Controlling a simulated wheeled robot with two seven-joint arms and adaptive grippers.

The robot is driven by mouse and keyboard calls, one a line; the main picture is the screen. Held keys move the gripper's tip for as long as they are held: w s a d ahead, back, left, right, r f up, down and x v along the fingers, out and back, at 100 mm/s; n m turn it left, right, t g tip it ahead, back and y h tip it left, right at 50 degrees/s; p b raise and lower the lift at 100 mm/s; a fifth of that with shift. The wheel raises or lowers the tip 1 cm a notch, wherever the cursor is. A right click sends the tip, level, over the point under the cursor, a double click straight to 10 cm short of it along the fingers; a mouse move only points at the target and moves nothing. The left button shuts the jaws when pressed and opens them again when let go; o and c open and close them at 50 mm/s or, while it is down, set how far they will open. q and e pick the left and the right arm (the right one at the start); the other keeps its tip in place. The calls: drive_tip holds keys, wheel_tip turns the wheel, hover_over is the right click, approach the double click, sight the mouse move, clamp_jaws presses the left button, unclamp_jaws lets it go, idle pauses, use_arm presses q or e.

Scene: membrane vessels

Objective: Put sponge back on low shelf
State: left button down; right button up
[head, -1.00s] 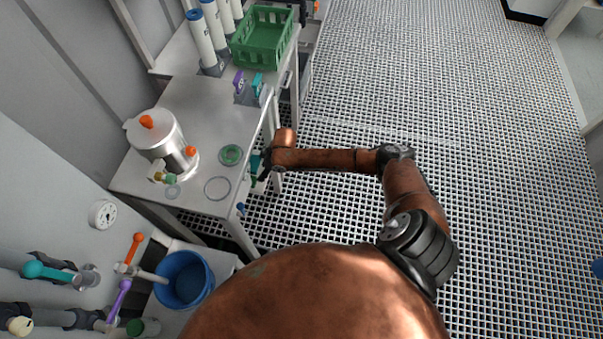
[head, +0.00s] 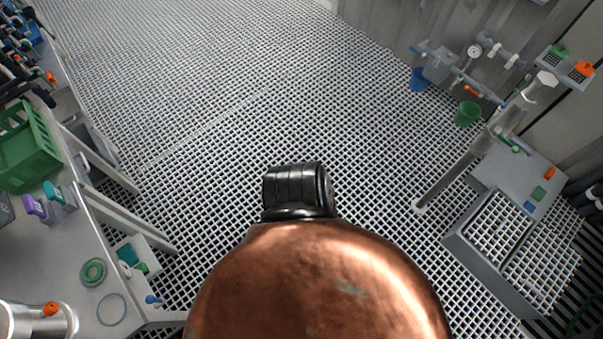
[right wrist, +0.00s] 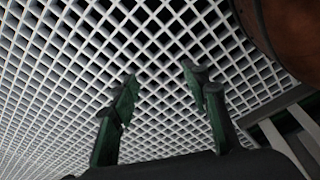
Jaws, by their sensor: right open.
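Under the left table, a pale low shelf (head: 160,243) shows in the head view. A teal piece (head: 127,256) and a small green piece (head: 141,268) rest at it. I cannot tell for sure whether either is the sponge. My right gripper (right wrist: 162,88) is open and empty in the right wrist view, with its dark green fingers apart over the floor grating. It does not show in the head view, where my copper body hides the lower middle. My left gripper is in neither view.
The left table carries a green crate (head: 28,150), a green ring (head: 93,272) and a metal vessel (head: 35,320). On the right stand a grey pole (head: 455,180) and a low grated platform (head: 500,245). The grated floor (head: 230,100) between is free.

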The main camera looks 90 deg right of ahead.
drive_tip(key=s+a+f, duration=0.1)
drive_tip(key=s+a, duration=0.1)
drive_tip(key=s, duration=0.6)
drive_tip(key=s+a+f+g, duration=0.1)
drive_tip(key=s+a, duration=0.1)
drive_tip(key=s, duration=0.6)
drive_tip(key=shift+s+g, duration=0.25)
drive_tip(key=shift+g, duration=0.05)
drive_tip(key=shift+r, duration=0.1)
drive_tip(key=r+p, duration=0.1)
drive_tip(key=w+r+p, duration=0.1)
drive_tip(key=shift+r+p, duration=0.25)
drive_tip(key=shift+p, duration=0.1)
